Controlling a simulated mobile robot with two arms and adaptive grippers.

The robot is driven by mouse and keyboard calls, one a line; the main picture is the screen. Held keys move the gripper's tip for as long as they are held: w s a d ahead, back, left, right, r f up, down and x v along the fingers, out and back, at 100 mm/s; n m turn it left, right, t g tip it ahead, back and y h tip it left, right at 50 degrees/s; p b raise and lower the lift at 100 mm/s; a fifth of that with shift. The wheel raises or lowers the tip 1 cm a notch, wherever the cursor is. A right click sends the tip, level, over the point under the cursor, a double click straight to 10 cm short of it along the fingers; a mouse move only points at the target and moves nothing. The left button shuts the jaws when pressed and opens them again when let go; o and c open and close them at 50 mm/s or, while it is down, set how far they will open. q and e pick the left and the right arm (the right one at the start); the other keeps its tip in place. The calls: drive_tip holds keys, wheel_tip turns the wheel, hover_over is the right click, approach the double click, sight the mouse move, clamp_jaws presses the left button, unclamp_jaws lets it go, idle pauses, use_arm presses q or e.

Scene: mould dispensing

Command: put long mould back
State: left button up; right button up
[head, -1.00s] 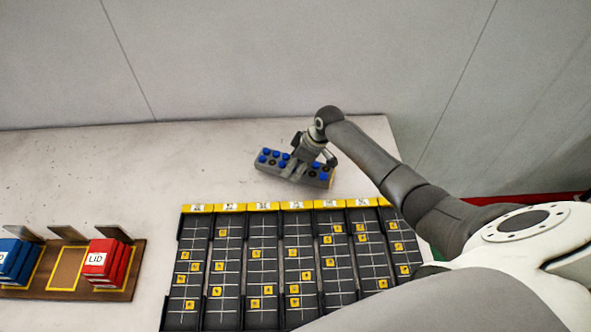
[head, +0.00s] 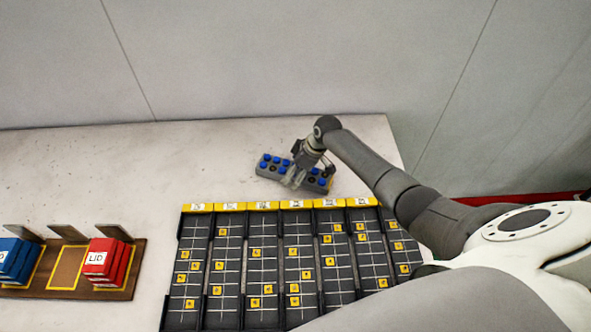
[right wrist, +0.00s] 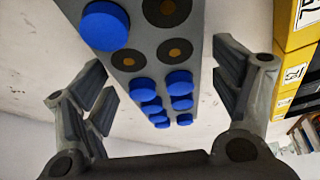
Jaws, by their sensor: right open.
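The long mould (head: 265,173) is a grey block lying on the table behind the black racks, with blue round caps and a few dark round holes on top. In the right wrist view the mould (right wrist: 145,42) runs lengthwise between the fingers. My right gripper (head: 298,172) is at the mould's middle, over it from above. In the right wrist view the gripper (right wrist: 160,85) is open, with one finger on each side of the mould and gaps showing. The gripper and wrist hide part of the mould in the head view. My left gripper is not in view.
Black gridded racks (head: 240,262) with yellow labelled ends and small yellow markers fill the front middle. A wooden tray (head: 68,268) with blue boxes (head: 12,258) and red LID boxes (head: 105,262) stands at left. The table (head: 120,175) is clear left of the mould.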

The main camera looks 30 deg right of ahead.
drive_tip(key=shift+r, duration=0.15)
drive_tip(key=shift+s+d+r, duration=0.1)
drive_tip(key=shift+d+r, duration=0.1)
drive_tip(key=shift+r, duration=0.3)
drive_tip(key=v, duration=1.1)
drive_tip(key=shift+b, duration=0.4)
drive_tip(key=shift+f, duration=0.15)
